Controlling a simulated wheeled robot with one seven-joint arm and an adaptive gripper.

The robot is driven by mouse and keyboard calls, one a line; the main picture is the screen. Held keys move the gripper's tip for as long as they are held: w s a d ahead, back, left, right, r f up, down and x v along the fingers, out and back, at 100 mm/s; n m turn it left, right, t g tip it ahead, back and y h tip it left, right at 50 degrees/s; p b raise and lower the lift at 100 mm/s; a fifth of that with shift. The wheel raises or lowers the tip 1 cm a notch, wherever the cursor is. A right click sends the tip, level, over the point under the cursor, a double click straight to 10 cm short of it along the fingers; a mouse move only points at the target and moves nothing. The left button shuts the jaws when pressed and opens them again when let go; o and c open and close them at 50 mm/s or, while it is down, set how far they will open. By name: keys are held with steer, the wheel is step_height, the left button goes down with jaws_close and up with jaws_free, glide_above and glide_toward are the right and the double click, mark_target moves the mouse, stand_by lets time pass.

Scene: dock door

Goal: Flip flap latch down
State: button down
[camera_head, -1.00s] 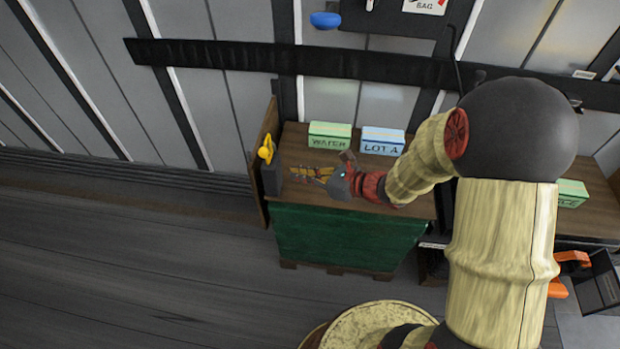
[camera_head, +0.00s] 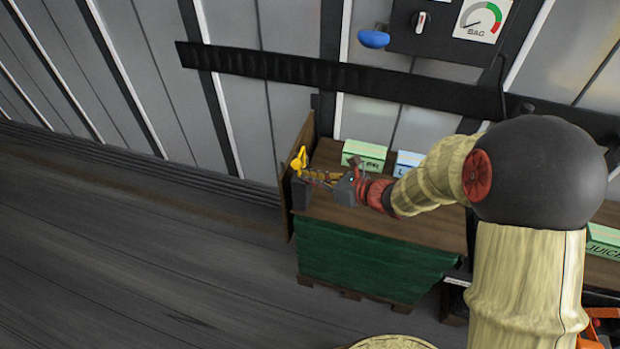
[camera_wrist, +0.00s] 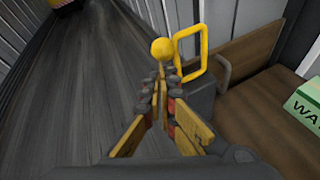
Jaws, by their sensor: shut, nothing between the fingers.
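The flap latch is a yellow handle (camera_head: 299,160) on a dark grey block (camera_head: 301,194) at the left edge of the wooden bench. In the wrist view the latch shows as a yellow ball (camera_wrist: 162,49) with a yellow loop (camera_wrist: 191,54) to its right, above the dark block (camera_wrist: 193,103). It stands upright. My gripper (camera_head: 309,175) is shut and empty. In the wrist view my gripper's fingertips (camera_wrist: 160,78) point at the ball from just below it. I cannot tell whether they touch it.
The bench top (camera_head: 333,212) carries a green WATER box (camera_head: 366,153) and a blue box (camera_head: 406,162) right of the latch. A wooden end board (camera_head: 299,148) stands beside the block. A dark rail (camera_head: 260,75) crosses the wall behind. The floor at left is clear.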

steer(key=shift+a+r, duration=0.1)
steer(key=shift+r, duration=0.05)
steer(key=shift+w+a+h+p, duration=0.15)
steer(key=shift+h+p, duration=0.15)
steer(key=shift+p, duration=0.35)
steer(key=shift+a+r+p, duration=0.2)
steer(key=shift+p, duration=0.4)
steer(key=a+g+h+p, duration=0.1)
steer(key=h+p, duration=0.1)
steer(key=p, duration=0.1)
steer(key=w+a+n+g+h+p, duration=0.1)
steer(key=h+p, duration=0.1)
steer(key=p, duration=0.2)
steer(key=a+g+h+p, duration=0.1)
steer(key=a+h+p, duration=0.1)
steer(key=p, duration=0.2)
steer(key=shift+w+r+n, duration=0.2)
steer(key=shift+r+n, duration=0.1)
steer(key=shift+r, duration=0.1)
steer(key=a+p, duration=0.1)
steer(key=p, duration=0.3)
steer(key=shift+w+a, duration=0.3)
steer(key=shift+a, duration=0.05)
steer(key=shift+a+f+p, duration=0.1)
steer(key=shift+p, duration=0.3)
